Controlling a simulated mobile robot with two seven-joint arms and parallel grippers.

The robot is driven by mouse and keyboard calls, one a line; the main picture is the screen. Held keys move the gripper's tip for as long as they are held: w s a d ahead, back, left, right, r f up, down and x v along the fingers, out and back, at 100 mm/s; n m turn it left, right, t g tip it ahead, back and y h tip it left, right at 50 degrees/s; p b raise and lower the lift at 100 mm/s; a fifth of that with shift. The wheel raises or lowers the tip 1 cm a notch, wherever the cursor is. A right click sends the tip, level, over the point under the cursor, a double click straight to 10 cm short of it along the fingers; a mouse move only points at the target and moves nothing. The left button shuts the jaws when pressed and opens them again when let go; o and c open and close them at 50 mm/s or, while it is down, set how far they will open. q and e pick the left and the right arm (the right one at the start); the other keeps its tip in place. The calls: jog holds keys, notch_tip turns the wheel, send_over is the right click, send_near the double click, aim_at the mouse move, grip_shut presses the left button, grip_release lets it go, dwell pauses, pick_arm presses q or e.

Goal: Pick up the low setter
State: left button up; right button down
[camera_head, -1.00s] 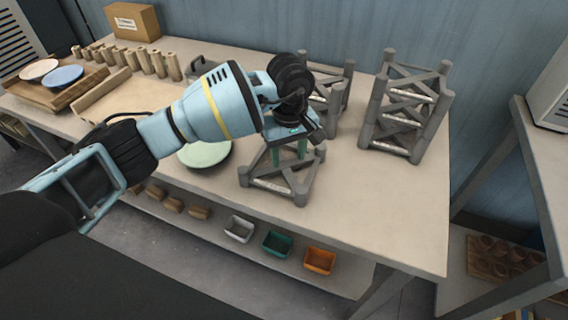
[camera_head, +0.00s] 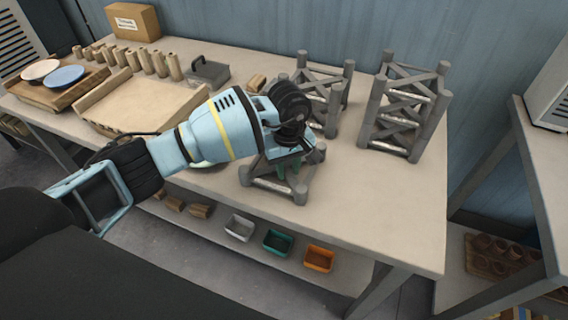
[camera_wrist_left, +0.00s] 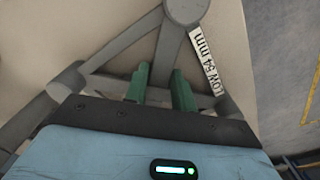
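The low setter (camera_head: 300,195), a grey frame of bars and posts, stands on the table near its front edge. My wrist hides the setter's upper back part. My right gripper is not in view.
Two taller grey setters, one behind (camera_head: 333,110) and one to the right (camera_head: 421,135), stand nearby. A pale plate is mostly hidden behind my left wrist. A wooden board (camera_head: 140,105) lies at the left. The table's front right (camera_head: 385,215) is clear.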

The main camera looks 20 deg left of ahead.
aim_at(288, 171)
pick_arm(q)
grip_shut()
jog(key=shift+r, duration=0.2)
jog(key=shift+w+r, duration=0.1)
jog(key=shift+r, duration=0.45)
notch_tip(288, 171, up, 2)
jog(key=shift+a+r, duration=0.1)
jog(key=shift+r, duration=0.1)
jog(key=s+a, duration=0.2)
jog(key=s, duration=0.5)
jog(key=s+a+r, duration=0.1)
jog(key=s+a, duration=0.1)
jog(key=s, duration=0.6)
jog(key=shift+s+a+b, duration=0.2)
jog(key=shift+a+b, duration=0.2)
jog(key=shift+b, duration=0.05)
jog(key=shift+r, duration=0.1)
